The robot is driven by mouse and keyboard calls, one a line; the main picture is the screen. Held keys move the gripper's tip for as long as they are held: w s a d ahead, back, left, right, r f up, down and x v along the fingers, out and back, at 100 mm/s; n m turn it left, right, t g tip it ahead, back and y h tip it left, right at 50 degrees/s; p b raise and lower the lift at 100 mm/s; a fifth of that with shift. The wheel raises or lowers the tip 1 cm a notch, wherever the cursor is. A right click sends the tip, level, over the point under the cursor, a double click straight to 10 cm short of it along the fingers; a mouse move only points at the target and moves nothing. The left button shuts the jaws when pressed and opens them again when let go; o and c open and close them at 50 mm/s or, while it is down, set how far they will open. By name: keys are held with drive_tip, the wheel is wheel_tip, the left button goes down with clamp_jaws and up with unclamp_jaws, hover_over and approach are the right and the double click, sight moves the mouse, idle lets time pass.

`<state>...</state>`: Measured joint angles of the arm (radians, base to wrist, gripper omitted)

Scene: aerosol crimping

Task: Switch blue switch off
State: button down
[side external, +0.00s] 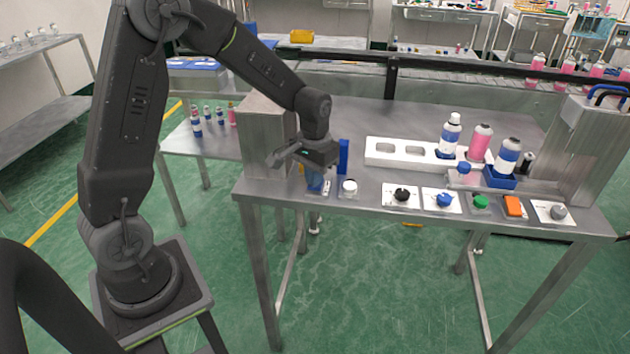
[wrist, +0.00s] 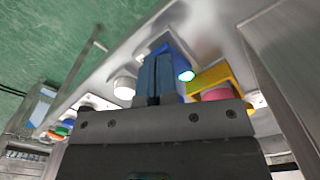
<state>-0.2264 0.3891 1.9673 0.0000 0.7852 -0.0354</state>
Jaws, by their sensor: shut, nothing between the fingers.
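My gripper (side external: 315,182) is shut and empty, its blue fingers pointing down at the left end of the steel table. In the wrist view the fingers (wrist: 156,78) are together and hide part of a blue piece behind them. A blue knob (side external: 444,199) on a white plate sits further right in the row, well apart from my gripper. I cannot tell whether the fingers touch anything, or any switch's position.
A white round button (side external: 349,187) is just right of my gripper. A yellow housing (wrist: 212,78) with a pink-red button is close by in the wrist view. A steel box (side external: 266,140) stands behind my gripper. A white rack (side external: 400,158) and bottles are further right.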

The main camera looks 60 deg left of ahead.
drive_tip(key=shift+f, duration=0.6)
idle(0.5)
wheel_tip(320, 180, up, 11)
drive_tip(key=shift+f, duration=0.2)
idle(1.1)
drive_tip(key=s+d+r+m+t, duration=0.1)
drive_tip(key=s+d+r+t, duration=0.1)
drive_tip(key=s, duration=0.7)
drive_tip(key=s+d+r+m+t, duration=0.2)
drive_tip(key=s+d+r, duration=0.3)
drive_tip(key=s, duration=0.5)
drive_tip(key=shift+d+t, duration=0.8)
drive_tip(key=shift+d, duration=0.2)
